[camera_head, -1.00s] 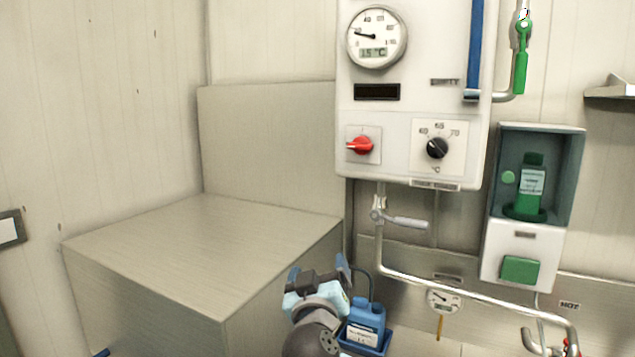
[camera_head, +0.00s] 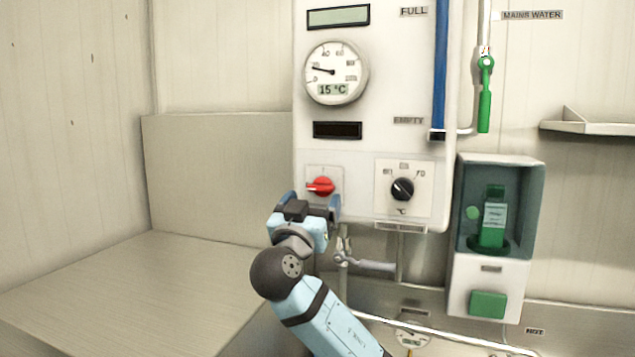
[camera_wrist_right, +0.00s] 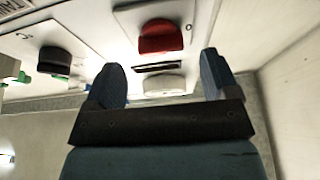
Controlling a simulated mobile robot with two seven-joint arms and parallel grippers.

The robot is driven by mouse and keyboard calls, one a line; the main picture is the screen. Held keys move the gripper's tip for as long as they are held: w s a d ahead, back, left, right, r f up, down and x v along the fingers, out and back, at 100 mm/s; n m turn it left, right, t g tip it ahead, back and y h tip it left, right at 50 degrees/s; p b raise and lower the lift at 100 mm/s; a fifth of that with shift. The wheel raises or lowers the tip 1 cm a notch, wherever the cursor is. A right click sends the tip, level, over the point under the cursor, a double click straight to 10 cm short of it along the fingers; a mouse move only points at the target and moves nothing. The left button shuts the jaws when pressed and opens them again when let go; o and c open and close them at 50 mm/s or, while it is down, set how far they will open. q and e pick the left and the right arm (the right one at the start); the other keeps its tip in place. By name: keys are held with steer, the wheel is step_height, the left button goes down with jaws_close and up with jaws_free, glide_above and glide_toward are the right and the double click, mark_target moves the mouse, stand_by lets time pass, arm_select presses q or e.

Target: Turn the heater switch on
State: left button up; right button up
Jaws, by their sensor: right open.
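The heater switch is a red rotary knob (camera_head: 321,187) on a square plate at the lower left of the white heater panel (camera_head: 375,150). Its handle lies about level, pointing left. My right gripper (camera_head: 314,200) is just below and in front of it, fingers toward the panel. In the right wrist view the red knob (camera_wrist_right: 160,37) is beyond the open fingers (camera_wrist_right: 160,82), with nothing between them. A gap remains between fingertips and knob. The knob's markings are mostly hidden; a "0" shows beside it in the wrist view. My left gripper is not in view.
A black temperature dial (camera_head: 402,189) sits right of the switch. Below the panel are a lever valve (camera_head: 365,263) and pipes. A green dispenser (camera_head: 493,215) hangs at the right. A large steel box (camera_head: 130,285) stands at the left.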

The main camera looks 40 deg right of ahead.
mark_target(319, 191)
steer(key=x, duration=0.2)
steer(key=shift+w+d+r+p, duration=0.1)
steer(key=shift+d+r+p, duration=0.1)
steer(key=shift+p, duration=0.15)
steer(key=shift+w+d, duration=0.25)
steer(key=shift+d, duration=0.2)
